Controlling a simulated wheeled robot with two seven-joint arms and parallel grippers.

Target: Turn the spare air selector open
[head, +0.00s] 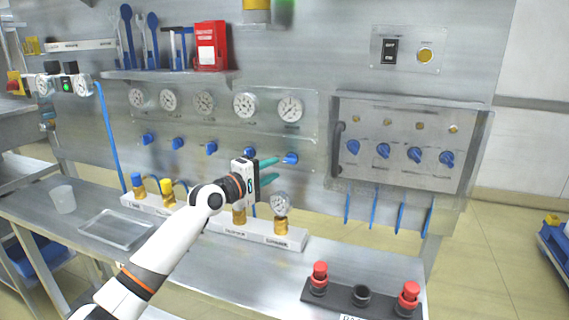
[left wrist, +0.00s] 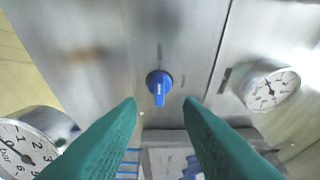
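A row of blue selector knobs runs under the dial gauges on the steel back panel. Their labels are too small to read, so I cannot tell by name which is the spare air selector. My left gripper (head: 277,168) is at the rightmost knob (head: 291,158) of this row, its teal fingers pointing at the panel. In the left wrist view, the fingers (left wrist: 160,104) are apart and empty. A blue knob (left wrist: 159,86) with a white mark shows ahead, between and beyond the fingertips, apparently untouched. My right gripper is not in view.
A gauge on a brass fitting (head: 281,211) stands below the left gripper. To the right is a framed panel (head: 400,175) with several blue knobs. Red-topped buttons (head: 319,275) sit on the bench front. An empty tray (head: 117,229) and cup (head: 63,199) are at left.

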